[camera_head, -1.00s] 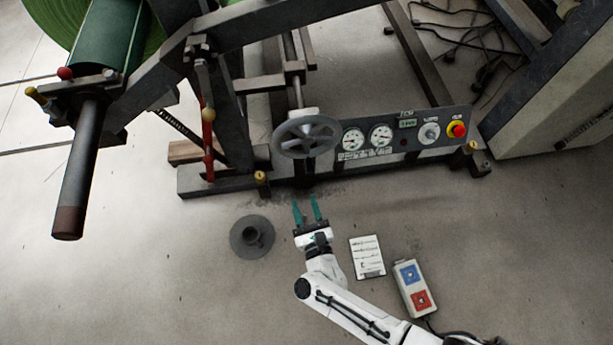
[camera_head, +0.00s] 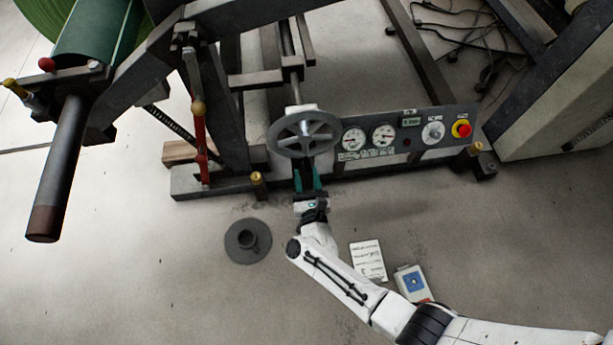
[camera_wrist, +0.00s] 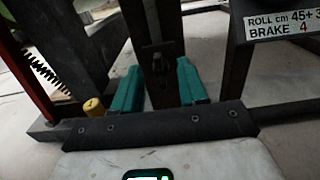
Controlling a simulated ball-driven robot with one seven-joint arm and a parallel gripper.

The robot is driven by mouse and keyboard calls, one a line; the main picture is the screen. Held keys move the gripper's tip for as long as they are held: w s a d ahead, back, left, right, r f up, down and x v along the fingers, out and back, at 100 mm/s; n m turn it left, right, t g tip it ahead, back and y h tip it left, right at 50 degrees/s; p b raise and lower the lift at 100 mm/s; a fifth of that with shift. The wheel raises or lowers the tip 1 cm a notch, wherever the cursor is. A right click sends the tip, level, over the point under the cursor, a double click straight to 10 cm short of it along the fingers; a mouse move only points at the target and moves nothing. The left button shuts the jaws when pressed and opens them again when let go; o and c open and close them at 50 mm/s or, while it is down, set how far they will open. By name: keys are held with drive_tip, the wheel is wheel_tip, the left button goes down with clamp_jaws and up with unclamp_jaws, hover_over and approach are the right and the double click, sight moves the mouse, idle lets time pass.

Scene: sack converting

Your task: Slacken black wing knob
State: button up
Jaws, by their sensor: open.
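My gripper (camera_head: 307,180) is open, its teal fingers just below the grey handwheel (camera_head: 283,143) at the front of the machine. In the wrist view the two fingers of my gripper (camera_wrist: 158,78) stand apart, on either side of a dark upright post. A small dark piece with a crossbar (camera_wrist: 157,49) shows on that post between and beyond the fingertips; it looks like the black wing knob, but its shape is hard to make out in shadow. I see no clear contact with it. In the head view the handwheel and my gripper hide this spot.
A gauge panel (camera_head: 407,123) with a red stop button (camera_head: 462,129) is right of the handwheel. A yellow-capped post (camera_head: 257,186) stands left of my gripper.

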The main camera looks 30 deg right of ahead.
drive_tip(key=shift+w+d, duration=0.1)
drive_tip(key=shift+w, duration=0.1)
clamp_jaws()
idle(0.3)
drive_tip(key=shift+n, duration=0.3)
